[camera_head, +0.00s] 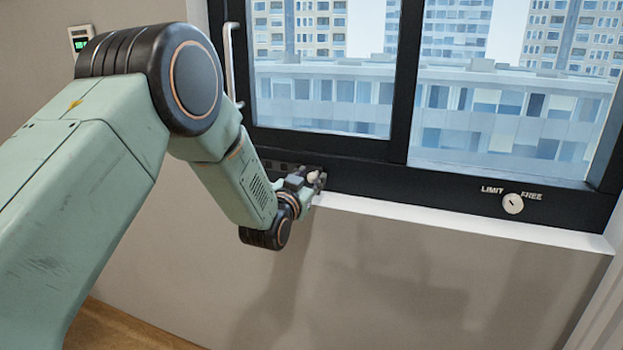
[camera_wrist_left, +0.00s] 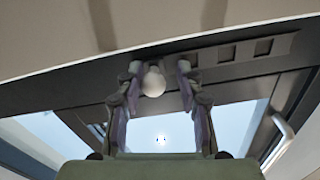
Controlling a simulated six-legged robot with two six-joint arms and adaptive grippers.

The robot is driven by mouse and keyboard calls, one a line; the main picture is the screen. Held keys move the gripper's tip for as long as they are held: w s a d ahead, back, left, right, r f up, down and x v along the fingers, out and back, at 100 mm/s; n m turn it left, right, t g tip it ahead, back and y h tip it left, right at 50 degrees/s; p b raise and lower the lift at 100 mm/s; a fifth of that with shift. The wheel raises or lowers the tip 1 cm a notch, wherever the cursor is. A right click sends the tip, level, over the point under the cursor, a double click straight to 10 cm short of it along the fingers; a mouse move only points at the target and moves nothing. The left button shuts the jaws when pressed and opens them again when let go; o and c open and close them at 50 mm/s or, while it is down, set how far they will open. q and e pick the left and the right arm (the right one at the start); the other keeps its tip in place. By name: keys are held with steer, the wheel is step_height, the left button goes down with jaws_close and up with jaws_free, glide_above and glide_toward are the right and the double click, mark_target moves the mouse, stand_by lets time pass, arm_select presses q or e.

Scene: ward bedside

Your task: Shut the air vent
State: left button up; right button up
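The air vent (camera_head: 280,168) is a dark slotted strip in the lower window frame, partly behind my left arm. In the left wrist view, the vent strip (camera_wrist_left: 245,50) shows several square slots to the right of a pale round knob (camera_wrist_left: 153,83). The knob also shows in the head view (camera_head: 312,176). My left gripper (camera_head: 316,182) is at the vent. In the wrist view its fingertips (camera_wrist_left: 160,72) stand on either side of the knob. The left finger is close to it, and a gap shows on the right. I cannot tell whether the left finger touches it. My right gripper is not in view.
A white sill (camera_head: 450,222) runs below the dark window frame. A LIMIT/FREE lock (camera_head: 513,203) is on the frame at right. A vertical window handle (camera_head: 229,60) is close behind my left arm. A small wall panel with a green display (camera_head: 81,41) is at upper left.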

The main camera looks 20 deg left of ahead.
arm_select(q)
steer(key=shift+o, duration=0.6)
steer(key=shift+w+d, duration=0.1)
steer(key=shift+d, duration=0.05)
steer(key=s, duration=1.2)
